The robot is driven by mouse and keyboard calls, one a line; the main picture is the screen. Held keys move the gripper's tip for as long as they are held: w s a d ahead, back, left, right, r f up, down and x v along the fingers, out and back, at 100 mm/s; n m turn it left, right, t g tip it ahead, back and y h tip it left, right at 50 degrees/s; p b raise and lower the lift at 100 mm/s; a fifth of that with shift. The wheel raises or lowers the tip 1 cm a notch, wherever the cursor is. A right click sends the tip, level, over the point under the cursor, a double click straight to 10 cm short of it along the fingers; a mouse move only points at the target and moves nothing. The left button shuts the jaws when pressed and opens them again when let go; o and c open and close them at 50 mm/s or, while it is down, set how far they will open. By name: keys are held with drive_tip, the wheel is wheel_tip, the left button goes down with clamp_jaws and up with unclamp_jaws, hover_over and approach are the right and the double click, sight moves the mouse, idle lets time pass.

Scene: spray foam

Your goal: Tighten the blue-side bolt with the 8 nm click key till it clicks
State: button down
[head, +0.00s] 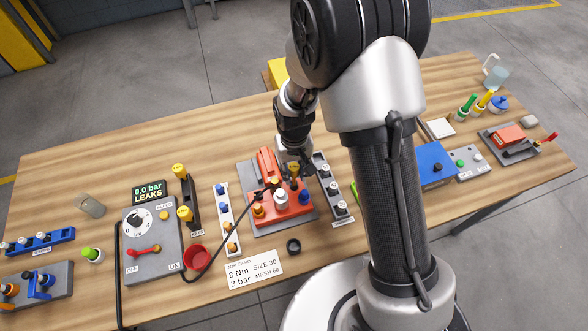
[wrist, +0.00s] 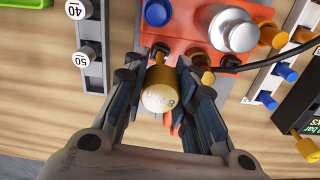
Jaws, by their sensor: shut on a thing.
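My gripper (wrist: 163,88) is shut on the 8 Nm click key, a yellow-brass key whose round end (wrist: 159,98) faces the wrist camera with its "8 Nm" marking. In the head view the key's yellow top (head: 294,168) shows at my gripper (head: 293,172), over the back right of the red block (head: 268,226). The blue knob (head: 305,196) is on that block's right side; it shows above the key in the wrist view (wrist: 157,13). The key stands over the bolt position on the blue knob's side. The bolt is mostly hidden, and I cannot tell whether the key is seated.
A black key rack (head: 192,198) holds yellow keys. A numbered grey rail (head: 333,190) is close right. A job card (head: 254,270) lies in front.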

drive_tip(key=shift+m, duration=1.3)
drive_tip(key=shift+m, duration=1.3)
drive_tip(key=shift+b, duration=0.3)
drive_tip(key=shift+r, duration=0.2)
drive_tip(key=shift+r+p, duration=2.4)
drive_tip(key=shift+r, duration=1)
